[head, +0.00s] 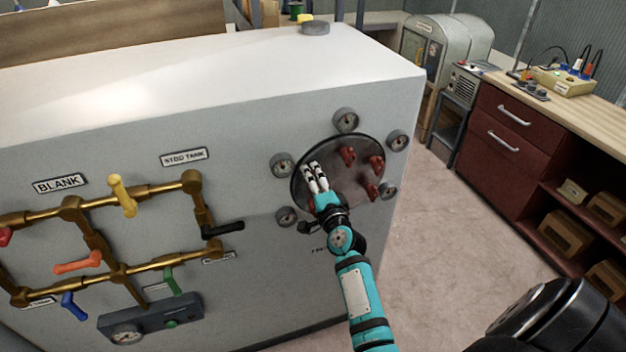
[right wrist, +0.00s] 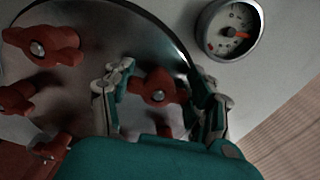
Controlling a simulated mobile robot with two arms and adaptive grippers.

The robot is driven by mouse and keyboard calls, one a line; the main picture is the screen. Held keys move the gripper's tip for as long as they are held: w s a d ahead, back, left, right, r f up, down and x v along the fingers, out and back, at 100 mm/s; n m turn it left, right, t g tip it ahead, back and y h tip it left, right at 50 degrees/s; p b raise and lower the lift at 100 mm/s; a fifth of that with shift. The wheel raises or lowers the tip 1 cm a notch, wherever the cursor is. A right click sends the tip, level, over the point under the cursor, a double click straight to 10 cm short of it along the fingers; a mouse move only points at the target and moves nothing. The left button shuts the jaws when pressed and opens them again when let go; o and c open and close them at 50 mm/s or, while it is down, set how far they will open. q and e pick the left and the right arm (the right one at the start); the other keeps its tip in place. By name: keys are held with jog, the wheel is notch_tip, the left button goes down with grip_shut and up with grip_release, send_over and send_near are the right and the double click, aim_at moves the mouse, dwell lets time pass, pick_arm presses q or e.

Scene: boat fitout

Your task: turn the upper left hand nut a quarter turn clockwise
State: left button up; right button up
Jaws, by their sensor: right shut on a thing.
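A round dark metal plate (head: 340,195) with several red hand nuts is set in the grey cabinet's front. Red nuts show at the plate's top (head: 347,155), upper right (head: 376,163) and lower right (head: 372,192). My right gripper (head: 314,170) is at the plate's upper left and hides the nut there in the head view. In the right wrist view, its two fingers (right wrist: 160,78) stand on either side of a red hand nut (right wrist: 158,88), shut on it. More red nuts show to the left (right wrist: 42,46). My left gripper is not in view.
Several gauges ring the plate, one above it (head: 346,120) and one beside it (head: 282,165). Brass pipes with coloured valve handles (head: 122,195) cover the cabinet's left part. A red-brown workbench (head: 500,130) stands at the right, with open floor between.

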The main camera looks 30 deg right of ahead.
jog(key=shift+m, duration=0.5)
jog(key=o, duration=1.2)
jog(key=v, duration=1.2)
jog(key=shift+s, duration=0.1)
jog(key=shift+d, duration=0.1)
